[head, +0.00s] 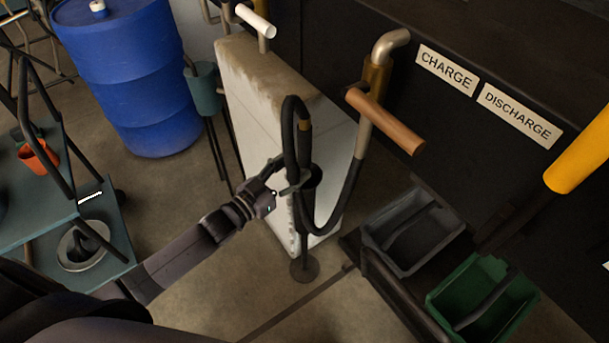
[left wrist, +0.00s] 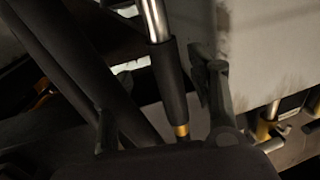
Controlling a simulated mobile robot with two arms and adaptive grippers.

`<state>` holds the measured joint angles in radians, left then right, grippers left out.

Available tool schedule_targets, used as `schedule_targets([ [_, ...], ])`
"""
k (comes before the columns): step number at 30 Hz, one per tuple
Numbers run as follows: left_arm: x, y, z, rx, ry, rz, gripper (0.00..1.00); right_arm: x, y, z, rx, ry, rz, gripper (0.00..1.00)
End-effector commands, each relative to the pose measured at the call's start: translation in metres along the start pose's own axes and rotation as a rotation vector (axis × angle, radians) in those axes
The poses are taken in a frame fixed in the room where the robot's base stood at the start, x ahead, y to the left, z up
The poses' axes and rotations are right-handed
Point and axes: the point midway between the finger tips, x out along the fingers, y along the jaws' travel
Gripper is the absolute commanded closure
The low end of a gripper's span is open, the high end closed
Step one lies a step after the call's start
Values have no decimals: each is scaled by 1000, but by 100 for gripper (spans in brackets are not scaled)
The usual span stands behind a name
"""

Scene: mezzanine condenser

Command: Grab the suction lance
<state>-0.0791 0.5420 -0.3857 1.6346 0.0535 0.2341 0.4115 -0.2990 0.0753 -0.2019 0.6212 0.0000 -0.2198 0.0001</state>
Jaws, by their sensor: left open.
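The suction lance (head: 304,147) stands roughly upright in a dark stand with a round base (head: 305,268). It has a black grip and a brass collar, with a black hose (head: 352,180) looping from its top. In the left wrist view the lance's black grip (left wrist: 168,82), steel tube and brass collar show between my fingers. My left gripper (head: 284,180) is open at the lance, with one finger on each side of it (left wrist: 160,105). I cannot tell whether either finger touches it. The lance's lower end is hidden in the stand. My right gripper is not in view.
A pale stained panel (head: 270,95) stands just behind the lance. A pipe with a wooden handle (head: 385,120) is at its right, near CHARGE (head: 447,69) and DISCHARGE signs. Grey (head: 370,238) and green (head: 431,305) bins stand lower right. A blue drum (head: 130,75) stands left.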

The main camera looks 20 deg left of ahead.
Motion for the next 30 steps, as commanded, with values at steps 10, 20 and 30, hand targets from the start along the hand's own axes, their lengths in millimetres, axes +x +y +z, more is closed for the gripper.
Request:
schedule_targets([
  [10, 42, -7, -2, 1, 1, -1, 47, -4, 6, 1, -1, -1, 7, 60],
  [20, 54, -6, -1, 0, -2, 0, 47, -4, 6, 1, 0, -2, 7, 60],
  [30, 53, -6, -1, 1, -1, 0, 67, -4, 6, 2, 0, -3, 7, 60],
])
